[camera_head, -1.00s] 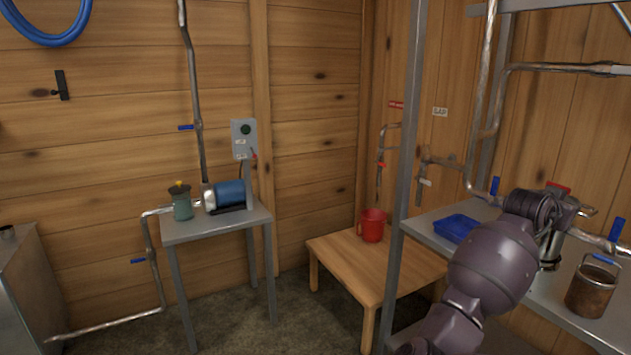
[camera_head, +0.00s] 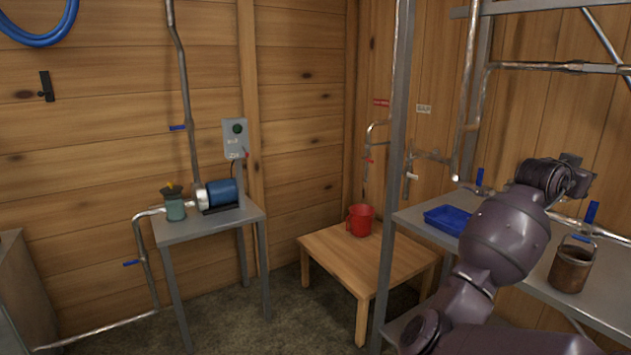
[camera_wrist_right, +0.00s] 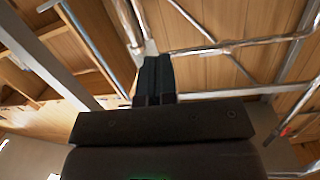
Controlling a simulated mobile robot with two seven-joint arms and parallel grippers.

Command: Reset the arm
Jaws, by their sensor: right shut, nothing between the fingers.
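My right arm reaches in from the lower right of the head view, in front of the metal shelf (camera_head: 414,221). Its dark wrist and right gripper (camera_head: 578,176) are above the shelf, apart from the things on it. The fingers are hard to make out there. In the right wrist view the right gripper (camera_wrist_right: 154,66) has its two dark fingers together, with nothing between them. They point toward pipes and the plank wall. My left gripper is not in view.
The shelf holds a blue tray (camera_head: 447,219) and a rusty pail (camera_head: 570,267). A red jug (camera_head: 360,220) stands on a low wooden table (camera_head: 335,250). A blue motor (camera_head: 222,193) sits on a metal stand (camera_head: 215,226). Pipes cross above the shelf. Floor between the tables is clear.

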